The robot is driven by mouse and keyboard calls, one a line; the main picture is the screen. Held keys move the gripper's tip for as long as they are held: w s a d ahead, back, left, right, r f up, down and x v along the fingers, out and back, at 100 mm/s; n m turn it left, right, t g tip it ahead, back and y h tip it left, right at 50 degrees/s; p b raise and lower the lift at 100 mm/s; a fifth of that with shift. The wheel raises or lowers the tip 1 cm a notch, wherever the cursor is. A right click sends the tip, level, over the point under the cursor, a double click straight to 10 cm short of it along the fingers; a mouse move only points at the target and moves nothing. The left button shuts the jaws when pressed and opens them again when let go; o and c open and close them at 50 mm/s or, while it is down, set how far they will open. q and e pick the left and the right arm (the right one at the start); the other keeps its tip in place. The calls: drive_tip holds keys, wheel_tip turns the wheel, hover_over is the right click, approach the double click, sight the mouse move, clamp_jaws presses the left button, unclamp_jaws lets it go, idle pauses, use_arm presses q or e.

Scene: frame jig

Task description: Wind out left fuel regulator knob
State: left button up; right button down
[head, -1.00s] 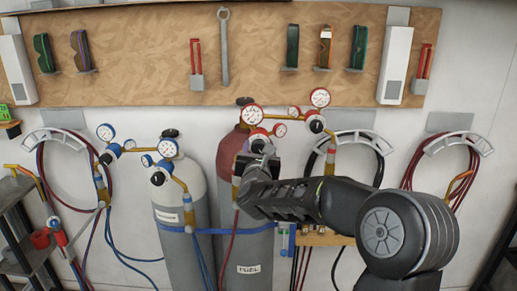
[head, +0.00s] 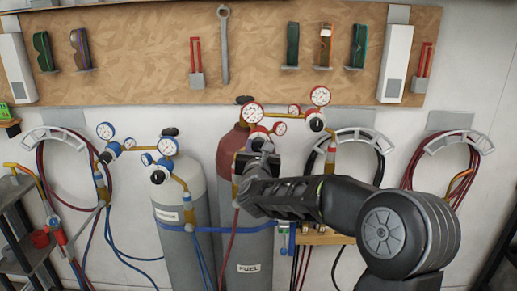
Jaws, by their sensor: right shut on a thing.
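The fuel cylinder (head: 254,246) is grey with a dark red top and a FUEL label. Its left fuel regulator (head: 258,133) has a red body and red-rimmed gauges (head: 252,113) above. My right gripper (head: 257,158) reaches in from the right and is shut at the front of this regulator, on its knob. The jaws and wrist hide most of the knob. My left gripper is not in view.
A second red regulator (head: 315,122) with a black knob is on the right. A grey cylinder (head: 183,225) with blue-rimmed gauges stands to the left. Hoses hang on wall brackets (head: 448,142). A tool board (head: 130,45) is above. A shelf (head: 22,225) is at far left.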

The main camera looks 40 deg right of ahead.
drive_tip(key=shift+f+n+b, duration=0.2)
drive_tip(key=shift+n+b, duration=0.8)
drive_tip(key=shift+b, duration=0.25)
drive_tip(key=n+b, duration=0.2)
drive_tip(key=shift+n, duration=0.3)
drive_tip(key=n+b, duration=0.1)
drive_tip(key=n, duration=0.1)
drive_tip(key=shift+r+n, duration=0.1)
drive_tip(key=shift+n, duration=0.3)
drive_tip(key=n, duration=0.3)
drive_tip(key=shift+r+n+b, duration=0.1)
drive_tip(key=shift+n+b, duration=0.2)
drive_tip(key=shift+b, duration=0.1)
drive_tip(key=n, duration=0.3)
drive_tip(key=shift+n, duration=0.3)
drive_tip(key=n+p, duration=0.1)
drive_tip(key=n, duration=0.2)
drive_tip(key=shift+r+n, duration=0.1)
drive_tip(key=shift+n, duration=0.2)
drive_tip(key=n+p, duration=0.1)
drive_tip(key=n, duration=0.3)
drive_tip(key=shift+n+p, duration=0.3)
drive_tip(key=shift+p, duration=0.05)
drive_tip(key=shift+n+p, duration=0.6)
drive_tip(key=shift+n, duration=1)
